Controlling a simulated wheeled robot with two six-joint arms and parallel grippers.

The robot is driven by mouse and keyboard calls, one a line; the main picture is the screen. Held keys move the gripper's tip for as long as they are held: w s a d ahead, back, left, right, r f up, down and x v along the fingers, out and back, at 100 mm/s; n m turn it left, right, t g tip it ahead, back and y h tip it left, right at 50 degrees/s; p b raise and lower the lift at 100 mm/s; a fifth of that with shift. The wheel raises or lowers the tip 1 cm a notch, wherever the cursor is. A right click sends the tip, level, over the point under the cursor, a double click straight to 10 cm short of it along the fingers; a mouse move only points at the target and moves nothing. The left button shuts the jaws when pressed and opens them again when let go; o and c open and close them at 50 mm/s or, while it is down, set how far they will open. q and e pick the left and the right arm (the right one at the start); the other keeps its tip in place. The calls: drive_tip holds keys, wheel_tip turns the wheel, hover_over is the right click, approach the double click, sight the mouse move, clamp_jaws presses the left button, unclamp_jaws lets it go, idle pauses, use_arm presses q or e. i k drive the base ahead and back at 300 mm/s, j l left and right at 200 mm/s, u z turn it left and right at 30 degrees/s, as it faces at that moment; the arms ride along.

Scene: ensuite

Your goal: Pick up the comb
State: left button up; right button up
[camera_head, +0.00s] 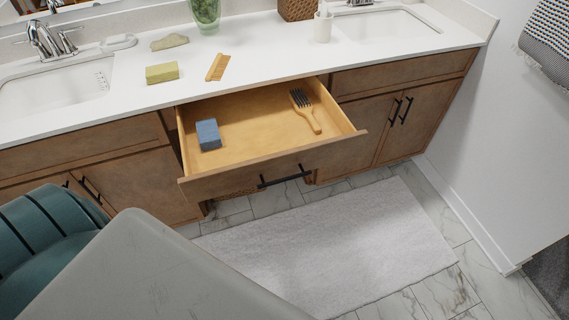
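A tan comb (217,67) lies on the white counter (130,84), behind the left part of the open drawer. It lies at a slant, its far end a little to the right. A dark-bristled brush with a wooden handle (305,110) lies in the right part of the open drawer (245,116). Neither of my grippers is in view.
A yellow-green block (162,73) lies left of the comb, with a tan lump (170,42) behind. A green glass vase (206,14) stands at the back. A blue-grey block (208,134) is in the drawer, which juts out over the floor. A teal seat (45,245) is front left.

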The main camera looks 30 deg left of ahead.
sight(217, 69)
drive_tip(key=u, duration=1.4)
